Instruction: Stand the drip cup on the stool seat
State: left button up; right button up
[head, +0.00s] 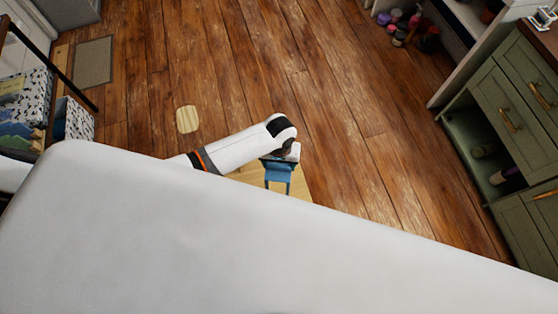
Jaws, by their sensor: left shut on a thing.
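My left gripper (278,185) shows near the middle of the head view, with blue fingers pointing down the picture. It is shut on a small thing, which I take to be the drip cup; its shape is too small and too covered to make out. Pale wood (301,184) with a straight edge shows below and beside the gripper; most of it is hidden. A small pale wooden rounded square (187,119) appears up and left of the gripper, over the floor. I cannot tell which of these is the stool seat. My right gripper is not in view.
A green cabinet (515,100) with an open lower compartment stands at the right. Several bottles (405,25) sit at the top right. Patterned boxes (25,105) and a dark rack are at the left. The wooden floor (230,60) is largely clear. A white surface hides the bottom.

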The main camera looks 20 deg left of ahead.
pick_arm(q)
notch_tip(320, 180, down, 6)
jog(key=b, duration=0.3)
jog(key=shift+r+b, duration=0.25)
jog(key=shift+b, duration=0.05)
jog(key=shift+f, duration=0.1)
dwell(0.3)
jog(key=shift+p, duration=0.3)
dwell(0.3)
jog(key=shift+p, duration=0.35)
jog(key=shift+f+b, duration=0.5)
jog(key=shift+f, duration=0.1)
dwell(0.7)
